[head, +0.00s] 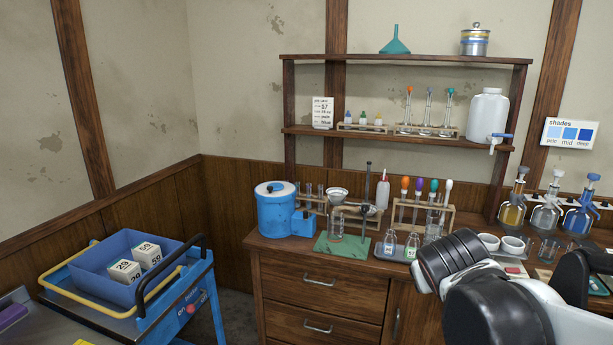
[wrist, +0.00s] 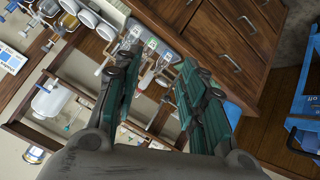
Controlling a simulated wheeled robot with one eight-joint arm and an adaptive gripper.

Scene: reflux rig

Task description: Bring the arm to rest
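My gripper (wrist: 160,58) shows in the wrist view with its two teal-padded fingers spread apart. Nothing is held between them; small bottles on the bench show beyond the gap. In the head view my arm reaches in from the lower right, in front of the wooden bench (head: 318,267). It covers part of the bench's right side. The fingers cannot be made out clearly in the head view.
The bench holds a blue drum (head: 276,213), a green-based stand (head: 340,246), a test-tube rack (head: 421,215), white cups (head: 512,245) and coloured bottles (head: 546,211). A shelf (head: 400,135) stands above. A blue cart (head: 185,295) with a bin (head: 110,285) is at left.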

